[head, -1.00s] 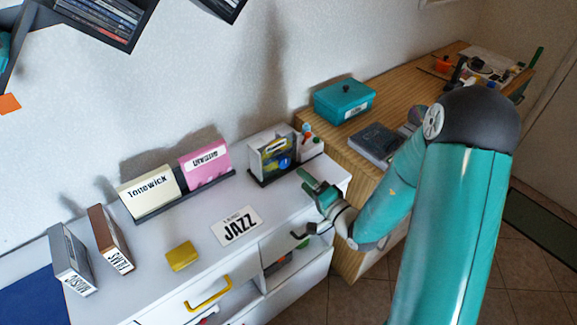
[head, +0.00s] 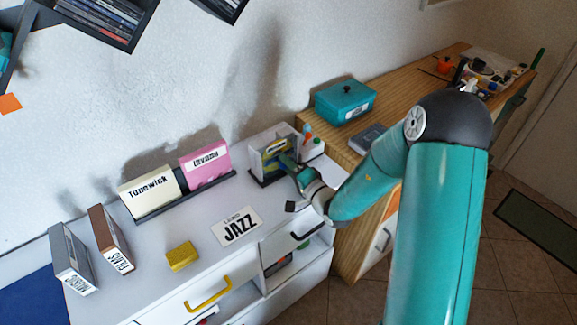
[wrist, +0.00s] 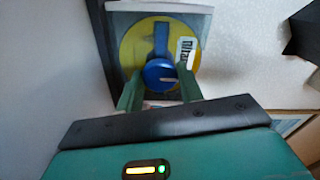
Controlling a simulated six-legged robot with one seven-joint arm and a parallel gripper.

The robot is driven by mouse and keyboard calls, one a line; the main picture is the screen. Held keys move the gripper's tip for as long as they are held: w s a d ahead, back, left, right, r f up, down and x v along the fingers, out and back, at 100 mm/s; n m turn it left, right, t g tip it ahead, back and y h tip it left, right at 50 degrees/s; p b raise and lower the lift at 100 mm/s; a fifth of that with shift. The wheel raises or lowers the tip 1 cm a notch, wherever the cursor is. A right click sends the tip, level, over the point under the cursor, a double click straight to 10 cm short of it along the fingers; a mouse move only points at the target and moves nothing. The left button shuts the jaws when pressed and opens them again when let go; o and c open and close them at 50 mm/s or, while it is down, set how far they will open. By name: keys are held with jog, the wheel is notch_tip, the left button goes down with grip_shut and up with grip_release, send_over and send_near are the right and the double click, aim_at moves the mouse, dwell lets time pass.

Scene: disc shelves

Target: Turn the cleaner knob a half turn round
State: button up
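The cleaner (head: 257,155) is a pale box with a yellow disc at its front, on the right end of the white cabinet. In the wrist view the yellow disc (wrist: 135,45) shows face on. A round blue knob (wrist: 160,74) with a small white mark at its right sits at the disc's lower middle, and a blue arm rises from it. My gripper (wrist: 160,82) points at the cleaner with its green fingers apart, one on each side of the knob. The fingers look close to the knob's sides; contact is not clear. In the head view my gripper (head: 287,162) hides the knob.
A pink Urvang case (head: 205,160) and a cream Tunewick case (head: 147,192) stand in a rack left of the cleaner. A JAZZ card (head: 237,227) and a yellow block (head: 182,256) lie in front. A teal box (head: 345,101) stands on the wooden desk behind.

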jog(key=shift+c, duration=1)
